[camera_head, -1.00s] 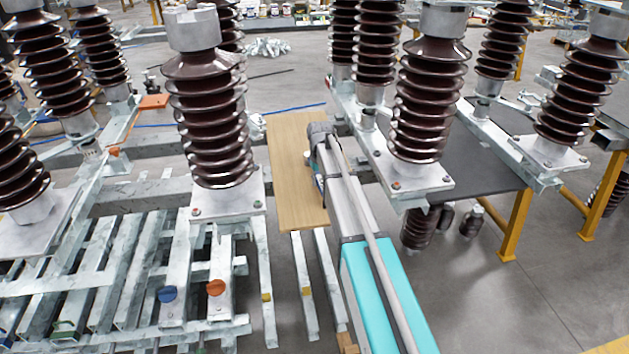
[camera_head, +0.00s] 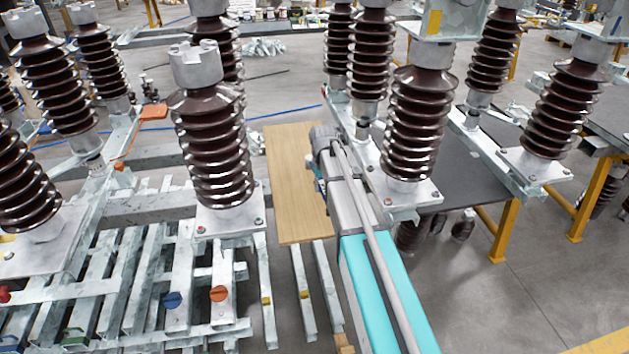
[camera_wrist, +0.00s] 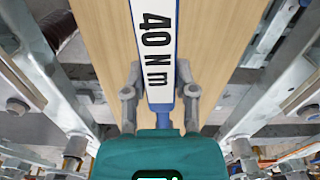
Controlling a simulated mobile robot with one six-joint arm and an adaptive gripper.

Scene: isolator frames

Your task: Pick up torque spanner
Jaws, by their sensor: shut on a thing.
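The torque spanner (camera_wrist: 153,45) shows in the wrist view as a long white bar marked "40 N m", with a blue shaft (camera_wrist: 164,114) below it. My gripper (camera_wrist: 158,75) has one grey finger on each side of the spanner and is shut on it. The spanner is over a light wooden board (camera_wrist: 95,30); any gap between them cannot be told. In the head view my arm covers most of the gripper and spanner, beside the wooden board (camera_head: 290,170).
Brown ribbed insulators (camera_head: 213,150) stand to the left, and another (camera_head: 415,120) stands close to the right of my arm. Galvanised steel beams (camera_head: 120,275) lie at lower left. A dark table with yellow legs (camera_head: 505,225) is at right. Open floor shows at lower right.

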